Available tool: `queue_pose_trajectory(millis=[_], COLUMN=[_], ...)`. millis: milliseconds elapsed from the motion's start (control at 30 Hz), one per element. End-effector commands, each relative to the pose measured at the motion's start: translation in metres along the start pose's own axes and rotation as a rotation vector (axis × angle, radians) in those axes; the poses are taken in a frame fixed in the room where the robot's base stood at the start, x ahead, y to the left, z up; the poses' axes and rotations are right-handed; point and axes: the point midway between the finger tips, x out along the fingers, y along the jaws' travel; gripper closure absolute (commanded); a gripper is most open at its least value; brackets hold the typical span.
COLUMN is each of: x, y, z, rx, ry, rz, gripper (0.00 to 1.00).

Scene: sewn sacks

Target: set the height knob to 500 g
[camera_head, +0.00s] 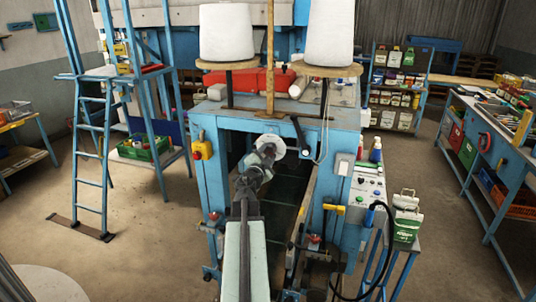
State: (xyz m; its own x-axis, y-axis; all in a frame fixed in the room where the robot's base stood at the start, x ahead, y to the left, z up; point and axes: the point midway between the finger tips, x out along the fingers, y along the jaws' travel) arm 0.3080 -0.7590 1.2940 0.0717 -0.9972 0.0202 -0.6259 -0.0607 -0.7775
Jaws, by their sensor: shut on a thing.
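A round white dial plate (272,141) sits on the upper front of the blue sewing machine frame. My arm reaches up to it from the bottom middle of the view. My gripper (270,151) is at the dial's middle and is shut on the height knob there. The gripper covers most of the knob. The dial's marks are too small to read, so I cannot tell its setting.
A black lever (300,134) hangs close to the right of the dial. A yellow-and-red switch box (202,147) is on the left post. Open floor lies left.

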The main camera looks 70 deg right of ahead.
Motion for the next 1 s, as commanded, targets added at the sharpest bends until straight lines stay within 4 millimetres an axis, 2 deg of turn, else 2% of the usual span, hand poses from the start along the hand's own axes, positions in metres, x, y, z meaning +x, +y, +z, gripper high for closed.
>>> queue_pose_trajectory(millis=[300, 800, 833, 900, 1000], x=[0.0007, 0.0009, 0.0009, 0.0008, 0.0007], y=[-0.0009, -0.001, -0.001, -0.0009, -0.0006], z=[0.0001, 0.0001, 0.0001, 0.0, -0.0002], rx=[0.1, 0.117, 0.117, 0.117, 0.117], ry=[0.002, 0.002, 0.002, 0.002, 0.003], rz=[-0.001, -0.001, -0.001, -0.001, -0.001], gripper=[0.99, 0.99, 0.53, 0.37, 0.37])
